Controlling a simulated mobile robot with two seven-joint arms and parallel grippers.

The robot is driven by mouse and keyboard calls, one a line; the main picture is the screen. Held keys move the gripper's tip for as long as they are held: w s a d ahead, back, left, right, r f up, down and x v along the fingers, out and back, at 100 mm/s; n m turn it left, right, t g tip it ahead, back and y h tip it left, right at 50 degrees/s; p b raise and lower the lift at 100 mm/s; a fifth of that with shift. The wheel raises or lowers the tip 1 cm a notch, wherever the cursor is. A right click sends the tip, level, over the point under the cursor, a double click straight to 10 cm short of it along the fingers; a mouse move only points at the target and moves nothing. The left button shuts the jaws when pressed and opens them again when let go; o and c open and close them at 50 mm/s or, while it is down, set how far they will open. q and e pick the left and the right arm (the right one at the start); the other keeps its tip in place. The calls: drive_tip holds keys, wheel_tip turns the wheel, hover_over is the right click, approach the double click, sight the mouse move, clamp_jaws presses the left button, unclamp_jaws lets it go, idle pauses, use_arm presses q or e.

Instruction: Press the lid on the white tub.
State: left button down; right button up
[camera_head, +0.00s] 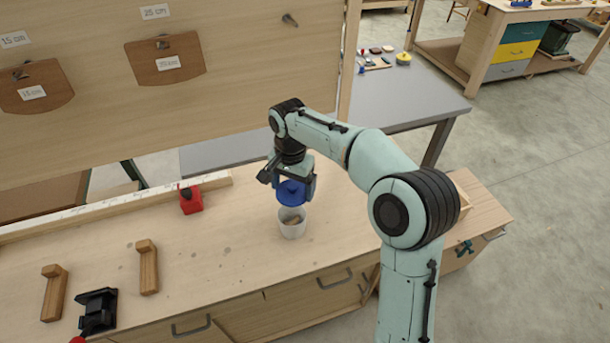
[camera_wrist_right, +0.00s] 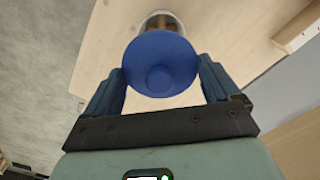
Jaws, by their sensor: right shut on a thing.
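The white tub (camera_head: 292,228) stands upright and open on the wooden bench, with some brown pieces inside. It also shows in the right wrist view (camera_wrist_right: 163,17), partly hidden behind the lid. The round blue lid (camera_head: 292,192) is between the fingers of my right gripper (camera_head: 293,187), which is shut on it. My left gripper is not in view.
A red block-like item (camera_head: 190,199) stands on the bench to the left. Two wooden L-shaped pieces (camera_head: 147,267) and a black clamp-like device (camera_head: 97,311) are at the front left. A wooden panel with hanging boards (camera_head: 166,60) rises behind. The bench around the tub is clear.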

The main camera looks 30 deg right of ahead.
drive_tip(key=shift+a+f, duration=0.2)
drive_tip(key=shift+a, duration=0.05)
drive_tip(key=shift+a+f+b, duration=0.1)
drive_tip(key=shift+f+b, duration=0.35)
drive_tip(key=shift+f, duration=0.4)
wheel_tip(320, 180, down, 3)
drive_tip(key=shift+f+b, duration=0.2)
drive_tip(key=shift+b, duration=0.7)
drive_tip(key=shift+f+b, duration=0.45)
drive_tip(key=shift+f, duration=0.65)
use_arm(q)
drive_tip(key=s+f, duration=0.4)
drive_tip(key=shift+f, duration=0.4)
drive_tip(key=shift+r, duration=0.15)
use_arm(e)
drive_tip(key=shift+f, duration=0.15)
drive_tip(key=shift+f, duration=0.35)
drive_tip(key=o, duration=0.8)
drive_tip(key=shift+c, duration=0.2)
